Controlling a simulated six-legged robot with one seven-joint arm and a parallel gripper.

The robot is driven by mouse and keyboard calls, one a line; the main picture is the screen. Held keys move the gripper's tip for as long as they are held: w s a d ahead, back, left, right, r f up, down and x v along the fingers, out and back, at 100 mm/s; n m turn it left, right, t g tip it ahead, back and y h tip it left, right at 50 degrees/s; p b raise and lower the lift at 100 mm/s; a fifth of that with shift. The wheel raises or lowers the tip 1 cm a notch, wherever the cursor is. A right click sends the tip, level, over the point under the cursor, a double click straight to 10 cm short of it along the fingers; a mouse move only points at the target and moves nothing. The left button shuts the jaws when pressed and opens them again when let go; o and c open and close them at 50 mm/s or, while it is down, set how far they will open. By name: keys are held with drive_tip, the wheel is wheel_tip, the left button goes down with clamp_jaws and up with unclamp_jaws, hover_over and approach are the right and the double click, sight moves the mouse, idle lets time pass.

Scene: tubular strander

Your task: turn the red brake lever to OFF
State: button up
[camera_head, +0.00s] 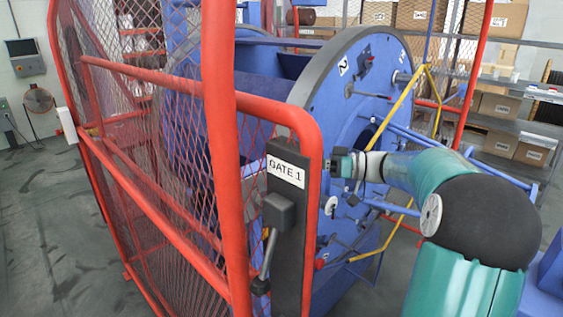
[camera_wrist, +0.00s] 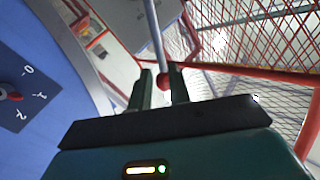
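In the wrist view, my gripper (camera_wrist: 162,78) has its two fingers apart. A red ball knob (camera_wrist: 163,83) on a grey rod (camera_wrist: 155,35) shows in the gap between them; I cannot tell whether it lies between the fingertips or beyond them. No firm hold shows. I cannot tell whether this knob belongs to the brake lever, and no OFF label is readable. In the head view, my gripper (camera_head: 338,165) is just right of the GATE 1 post, in front of the blue disc (camera_head: 300,100); its fingertips are small and partly hidden.
A red mesh guard fence (camera_head: 226,150) and the GATE 1 post (camera_head: 288,190) stand close on the left. A yellow bar (camera_head: 405,98) and several small levers cross the disc side. A blue panel with a numbered dial (camera_wrist: 12,95) is left in the wrist view.

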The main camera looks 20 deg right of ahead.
drive_tip(key=x, duration=0.5)
drive_tip(key=shift+w+a, duration=0.1)
drive_tip(key=shift+a, duration=0.25)
clamp_jaws()
